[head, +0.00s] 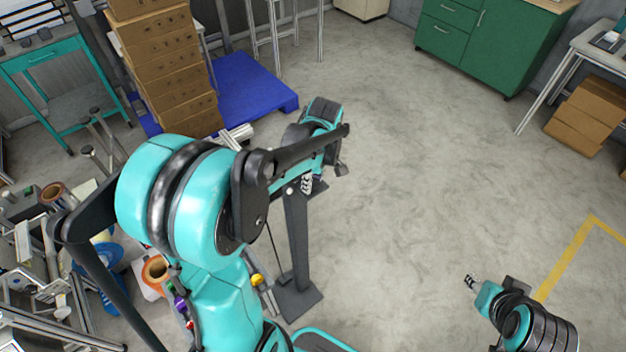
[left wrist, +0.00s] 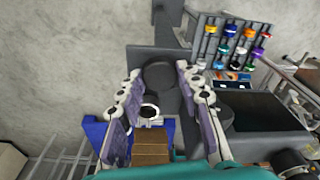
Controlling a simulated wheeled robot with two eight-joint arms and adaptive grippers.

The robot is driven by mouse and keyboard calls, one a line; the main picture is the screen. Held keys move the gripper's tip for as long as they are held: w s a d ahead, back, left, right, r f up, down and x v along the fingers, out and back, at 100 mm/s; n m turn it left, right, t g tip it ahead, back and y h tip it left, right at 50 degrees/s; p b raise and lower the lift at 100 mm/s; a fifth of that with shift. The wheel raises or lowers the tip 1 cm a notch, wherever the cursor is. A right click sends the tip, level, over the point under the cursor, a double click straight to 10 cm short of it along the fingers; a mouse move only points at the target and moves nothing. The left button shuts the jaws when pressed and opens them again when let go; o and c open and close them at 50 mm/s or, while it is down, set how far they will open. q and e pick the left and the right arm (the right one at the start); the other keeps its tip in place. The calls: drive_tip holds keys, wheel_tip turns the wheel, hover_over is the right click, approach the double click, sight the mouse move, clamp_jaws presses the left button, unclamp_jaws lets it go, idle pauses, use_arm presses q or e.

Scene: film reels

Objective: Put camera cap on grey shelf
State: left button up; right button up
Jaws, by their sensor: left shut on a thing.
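My left gripper (head: 307,186) is small and partly hidden by my own arm in the head view, above a dark post. In the left wrist view its two purple-padded fingers (left wrist: 159,76) close from both sides on a round black disc (left wrist: 158,73), which looks like the camera cap. Dark grey flat surfaces (left wrist: 138,58) lie behind the disc; they may be the grey shelf, but I cannot tell whether the disc touches them. My right gripper (head: 471,282) is at the lower right of the head view, over bare floor, too small to read.
A dark post on a flat base (head: 298,302) stands below my left gripper. Stacked cardboard boxes (head: 172,70) and a blue pallet (head: 245,90) are behind. A rack of coloured spools (left wrist: 232,42) is at the upper right in the wrist view. The floor at centre right is clear.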

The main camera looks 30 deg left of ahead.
sight(317, 186)
use_arm(q)
drive_tip(key=shift+f, duration=0.2)
drive_tip(key=o, duration=0.9)
drive_tip(key=shift+o, duration=0.2)
drive_tip(key=shift+r, duration=0.15)
drive_tip(key=shift+r, duration=0.35)
wheel_tip(317, 186, up, 11)
drive_tip(key=d+p, duration=0.2)
drive_tip(key=p, duration=0.1)
drive_tip(key=s+d+m+t, duration=0.3)
drive_tip(key=s+d+m, duration=0.1)
drive_tip(key=m, duration=0.4)
drive_tip(key=s+d+f+m+t+h, duration=0.1)
drive_tip(key=s+d+m+t, duration=0.3)
drive_tip(key=s+m, duration=0.3)
drive_tip(key=shift+d+f+m, duration=0.2)
drive_tip(key=shift+f+m, duration=0.05)
drive_tip(key=shift+m, duration=0.65)
